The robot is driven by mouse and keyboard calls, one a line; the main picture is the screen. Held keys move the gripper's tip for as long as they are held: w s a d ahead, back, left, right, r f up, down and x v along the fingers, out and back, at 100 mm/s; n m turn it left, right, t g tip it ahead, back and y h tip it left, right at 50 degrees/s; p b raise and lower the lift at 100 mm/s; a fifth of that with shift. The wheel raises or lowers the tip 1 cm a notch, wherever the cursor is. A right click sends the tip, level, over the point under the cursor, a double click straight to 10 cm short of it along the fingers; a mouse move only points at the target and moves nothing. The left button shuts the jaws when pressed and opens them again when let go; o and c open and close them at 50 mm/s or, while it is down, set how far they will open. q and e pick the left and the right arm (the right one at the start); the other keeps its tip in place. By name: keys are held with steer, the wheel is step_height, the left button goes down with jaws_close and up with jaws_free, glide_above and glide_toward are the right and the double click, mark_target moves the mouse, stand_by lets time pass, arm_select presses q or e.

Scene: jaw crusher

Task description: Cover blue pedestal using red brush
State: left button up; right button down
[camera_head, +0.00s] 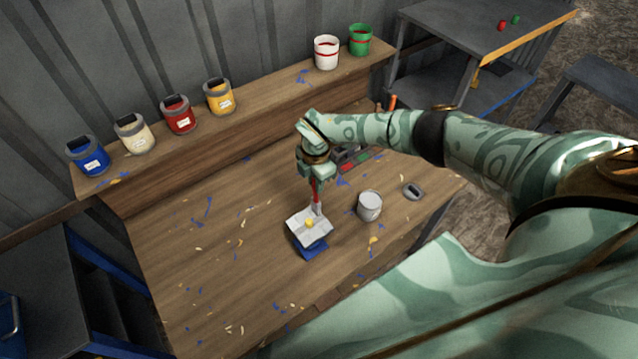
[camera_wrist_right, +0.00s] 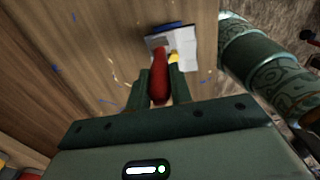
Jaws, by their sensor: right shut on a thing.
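My right gripper (camera_head: 315,180) is shut on the red brush, pointing down over the table. The red handle (camera_head: 316,193) shows below the fingers; it also shows between the fingers in the wrist view (camera_wrist_right: 160,82). The brush's pale head (camera_head: 317,208) is at the far edge of the blue pedestal's top; I cannot tell whether it touches. The blue pedestal (camera_head: 313,251) shows mostly as a blue side below a light grey, sheet-like top (camera_head: 298,231). A small yellow thing (camera_head: 309,222) sits on that top. In the wrist view, the pedestal's blue edge (camera_wrist_right: 168,27) shows beyond the handle. My left gripper is not in view.
A grey pot (camera_head: 369,206) and a grey lid-like piece (camera_head: 413,191) stand right of the pedestal. Blue, cream, red and yellow cans (camera_head: 92,160) line the back shelf, with white (camera_head: 326,53) and green buckets (camera_head: 360,41). The table's left is clear apart from paint flecks.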

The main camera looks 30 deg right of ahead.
steer(key=shift+r, duration=0.1)
step_height(320, 180, up, 4)
steer(key=p, duration=0.4)
steer(key=shift+r, duration=0.5)
steer(key=shift+f, duration=0.1)
stand_by(0.6)
